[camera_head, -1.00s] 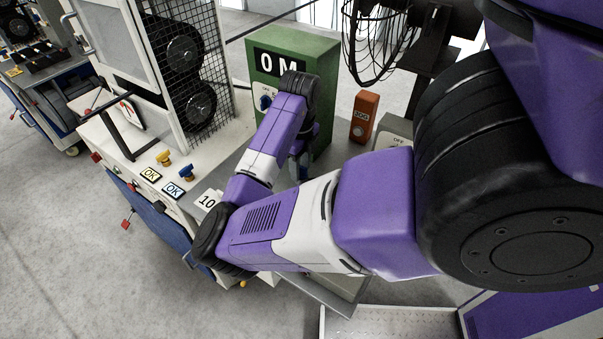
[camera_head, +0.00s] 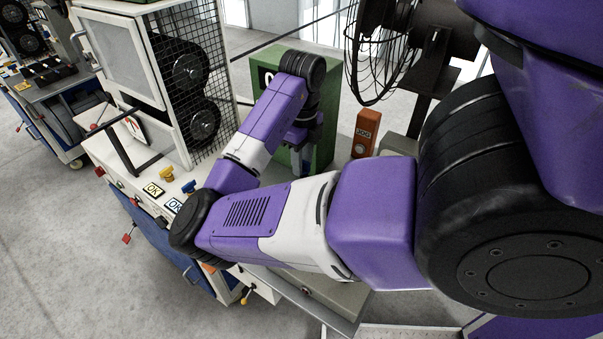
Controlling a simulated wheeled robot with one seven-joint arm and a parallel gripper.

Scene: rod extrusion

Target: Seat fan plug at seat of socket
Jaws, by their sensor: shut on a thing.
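My gripper (camera_head: 301,165) hangs pointing down from my purple wrist, in front of the green box (camera_head: 325,115). It is shut, and the thing it holds, presumably the fan plug, is too small and too covered by the fingers to make out.
An orange JOG box (camera_head: 365,132) stands right of the green box. A mesh-sided cabinet (camera_head: 190,80) with black rollers stands at the left. Yellow and blue knobs and OK labels (camera_head: 153,189) sit on the white bench edge. Open floor lies at the lower left.

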